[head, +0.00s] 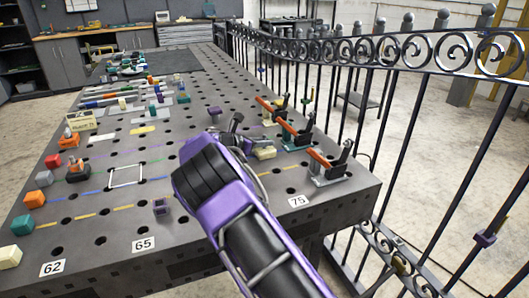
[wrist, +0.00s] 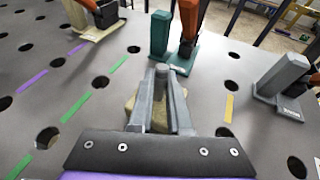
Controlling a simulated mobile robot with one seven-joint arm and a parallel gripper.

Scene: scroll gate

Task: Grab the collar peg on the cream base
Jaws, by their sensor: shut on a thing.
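My gripper (head: 241,143) reaches over the grey perforated table. In the wrist view, my gripper's grey fingers (wrist: 161,85) are close together on the narrow upright collar peg (wrist: 160,112), mostly hidden between them. The peg's cream base (wrist: 130,106) shows beside and below the fingers. It also shows in the head view as a cream block (head: 265,153) right of my gripper. The collar itself cannot be made out clearly.
A teal-based clamp (wrist: 158,35) stands just beyond my fingers, with a grey-based clamp (wrist: 282,85) to the right and a cream-based clamp (wrist: 92,28) at the upper left. A black scroll gate (head: 400,52) runs along the table's right side.

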